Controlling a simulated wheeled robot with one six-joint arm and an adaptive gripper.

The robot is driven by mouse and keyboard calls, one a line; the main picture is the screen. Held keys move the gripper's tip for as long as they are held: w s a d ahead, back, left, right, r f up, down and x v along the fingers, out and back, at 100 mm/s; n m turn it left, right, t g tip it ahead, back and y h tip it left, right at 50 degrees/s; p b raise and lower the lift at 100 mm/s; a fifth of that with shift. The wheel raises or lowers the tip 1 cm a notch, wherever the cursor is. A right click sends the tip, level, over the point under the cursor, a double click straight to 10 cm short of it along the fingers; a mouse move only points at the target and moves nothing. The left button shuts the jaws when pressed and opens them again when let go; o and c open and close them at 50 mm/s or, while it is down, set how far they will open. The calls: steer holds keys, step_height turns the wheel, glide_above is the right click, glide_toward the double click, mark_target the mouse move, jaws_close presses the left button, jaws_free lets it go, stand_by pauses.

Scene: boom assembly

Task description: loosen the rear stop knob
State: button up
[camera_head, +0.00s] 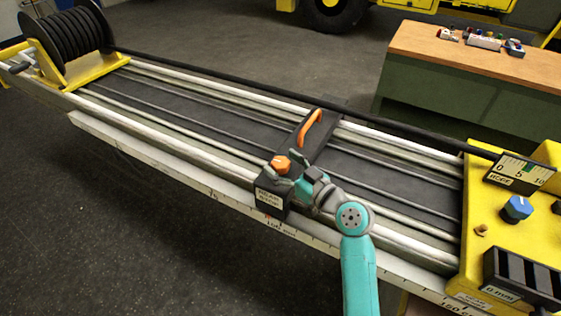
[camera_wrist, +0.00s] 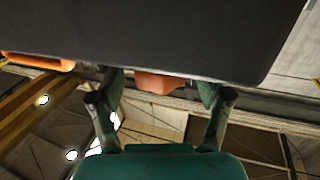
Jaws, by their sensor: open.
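The rear stop (camera_head: 271,196) is a dark block with a white label, sitting across the near rail of the long boom. Its orange knob (camera_head: 280,164) stands on top at the near end. My gripper (camera_head: 283,167) is at the knob, its fingers spread around or beside it; contact cannot be told. In the wrist view, the orange knob (camera_wrist: 160,83) shows between the two open fingers of my gripper (camera_wrist: 165,88), partly hidden behind a large dark surface that fills the top of the picture.
An orange handle (camera_head: 311,128) stands on the stop's crossbar. A black hose (camera_head: 400,135) runs along the far rail from a reel (camera_head: 75,40). A yellow panel (camera_head: 490,230) with a blue knob (camera_head: 517,209) is at right. A workbench (camera_head: 470,85) stands behind.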

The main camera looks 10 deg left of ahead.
steer(key=shift+w+a, duration=0.25)
steer(key=shift+a, duration=0.1)
steer(key=c, duration=1.2)
steer(key=shift+n+g+y, duration=0.4)
steer(key=shift+g, duration=0.1)
steer(key=n+g+y, duration=0.1)
steer(key=n+g, duration=0.1)
steer(key=shift+w+d+g, duration=0.1)
steer(key=shift+g, duration=0.2)
steer(key=n+g+y, duration=0.1)
steer(key=n+g, duration=0.1)
steer(key=g, duration=0.1)
steer(key=n+g+y, duration=0.1)
steer(key=n+g, duration=0.1)
steer(key=g, duration=0.2)
steer(key=shift+r+n, duration=0.1)
steer(key=shift+n, duration=0.2)
steer(key=n+g, duration=0.2)
steer(key=g, duration=0.1)
steer(key=n+g+h, duration=0.1)
steer(key=n+g, duration=0.1)
steer(key=g, duration=0.2)
steer(key=shift+n, duration=0.4)
steer(key=shift+n+g+h, duration=0.3)
steer(key=shift+g+h, duration=0.1)
steer(key=shift+g, duration=0.2)
